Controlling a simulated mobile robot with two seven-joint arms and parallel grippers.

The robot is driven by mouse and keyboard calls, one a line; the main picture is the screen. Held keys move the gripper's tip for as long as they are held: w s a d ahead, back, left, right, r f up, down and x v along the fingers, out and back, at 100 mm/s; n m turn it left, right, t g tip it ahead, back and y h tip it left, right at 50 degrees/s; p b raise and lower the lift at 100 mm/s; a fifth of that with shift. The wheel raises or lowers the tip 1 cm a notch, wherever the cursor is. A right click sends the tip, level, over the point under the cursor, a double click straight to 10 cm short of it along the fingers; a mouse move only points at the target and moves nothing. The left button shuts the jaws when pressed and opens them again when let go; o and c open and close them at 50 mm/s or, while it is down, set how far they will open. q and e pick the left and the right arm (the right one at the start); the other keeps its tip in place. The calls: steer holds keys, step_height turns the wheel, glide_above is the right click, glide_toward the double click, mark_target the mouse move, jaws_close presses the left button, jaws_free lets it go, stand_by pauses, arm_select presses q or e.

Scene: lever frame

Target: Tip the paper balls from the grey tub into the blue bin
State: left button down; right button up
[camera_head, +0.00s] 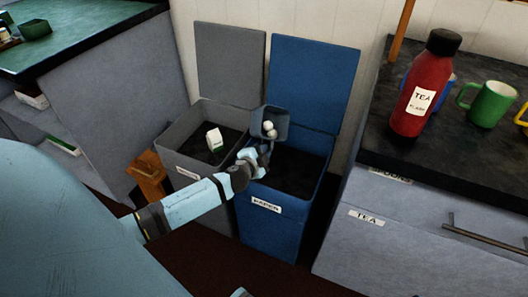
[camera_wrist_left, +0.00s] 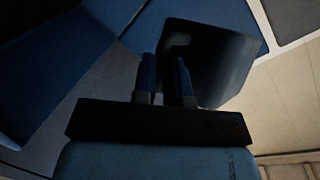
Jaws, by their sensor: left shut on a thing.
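The small grey tub (camera_head: 284,122) is held over the back left part of the blue bin's opening, with white paper balls (camera_head: 269,129) inside it. My left gripper (camera_head: 262,152) is shut on the tub's near side. In the left wrist view, the fingers (camera_wrist_left: 167,82) stand against the dark tub (camera_wrist_left: 222,62). The blue bin (camera_head: 268,228) stands open below, its lid raised behind it and a label reading PAPER on its front. Its inside is dark, and I see no balls there.
A grey bin (camera_head: 179,173) with a white and green carton (camera_head: 214,140) stands left of the blue bin. At right, a dark counter (camera_head: 385,150) holds a red TEA flask (camera_head: 425,88) and mugs, including a green one (camera_head: 488,104). A green-topped bench (camera_head: 75,50) is at left.

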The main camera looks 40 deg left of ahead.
step_height(320, 180, up, 5)
steer(key=a+t+y+b, duration=0.2)
steer(key=b, duration=0.2)
arm_select(q)
steer(key=a+m+t+b, duration=0.1)
steer(key=m+b, duration=0.2)
steer(key=m, duration=0.1)
steer(key=a+f+m+t+b, duration=0.1)
steer(key=m+t+b, duration=0.1)
steer(key=m+b, duration=0.2)
steer(key=a+m+t+y+b, duration=0.1)
steer(key=a+m+b, duration=0.1)
steer(key=m+b, duration=0.2)
steer(key=shift+w+f+m+t, duration=0.2)
steer(key=shift+f+m+t, duration=0.2)
arm_select(e)
step_height(320, 180, down, 9)
steer(key=w+d+n+g, duration=0.1)
steer(key=w+n, duration=0.1)
steer(key=n, duration=0.2)
steer(key=shift+w+r+n+g+y, duration=0.15)
steer(key=shift+w+n+g+y, duration=0.15)
steer(key=shift+n+g+y, duration=0.1)
